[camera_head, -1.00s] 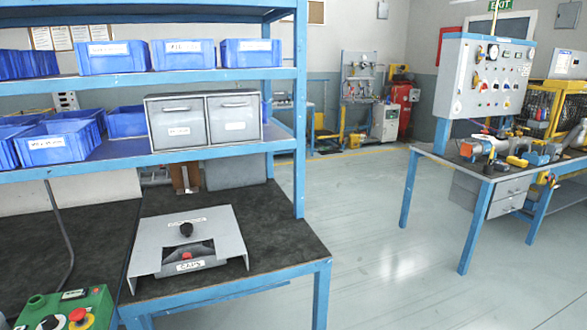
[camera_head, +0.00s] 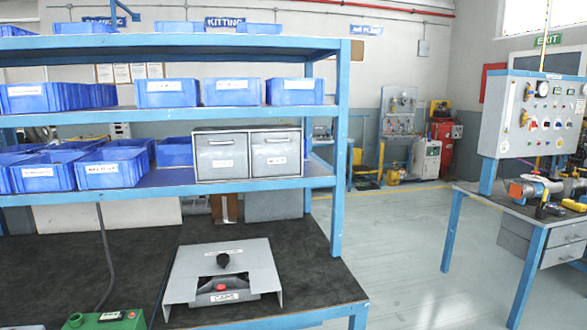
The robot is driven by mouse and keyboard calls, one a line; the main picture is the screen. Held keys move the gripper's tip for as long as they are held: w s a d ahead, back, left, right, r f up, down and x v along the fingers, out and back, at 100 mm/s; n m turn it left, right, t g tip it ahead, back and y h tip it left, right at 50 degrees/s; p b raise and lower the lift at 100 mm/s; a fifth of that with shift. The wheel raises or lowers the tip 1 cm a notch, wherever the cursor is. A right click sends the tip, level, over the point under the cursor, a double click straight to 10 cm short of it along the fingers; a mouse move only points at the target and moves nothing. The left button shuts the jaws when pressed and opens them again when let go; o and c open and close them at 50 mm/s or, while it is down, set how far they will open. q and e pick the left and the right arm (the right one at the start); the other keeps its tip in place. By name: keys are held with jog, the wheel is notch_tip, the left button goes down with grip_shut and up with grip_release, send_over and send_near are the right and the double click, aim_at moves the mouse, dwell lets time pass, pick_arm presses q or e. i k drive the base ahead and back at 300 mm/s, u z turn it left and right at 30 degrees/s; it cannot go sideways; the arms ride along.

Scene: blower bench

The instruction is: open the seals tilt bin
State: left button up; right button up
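Two grey tilt bins sit side by side in one housing on the middle shelf. The left bin (camera_head: 221,160) and the right bin (camera_head: 276,156) both look shut, each with a handle near the top and a white label. The labels are too small to read, so I cannot tell which one is the seals bin. Neither of my grippers shows in the head view.
Blue open bins (camera_head: 112,170) stand left of the tilt bins, with more on the shelf above (camera_head: 232,92). Below, a grey fixture labelled CAPS (camera_head: 223,273) sits on the dark bench top, near a green control box (camera_head: 105,319). A blue post (camera_head: 340,150) stands right of the bins; open floor lies beyond.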

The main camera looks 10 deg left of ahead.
aim_at(277, 170)
jog(key=z, duration=0.85)
jog(key=i, duration=1.7)
jog(key=u, duration=0.4)
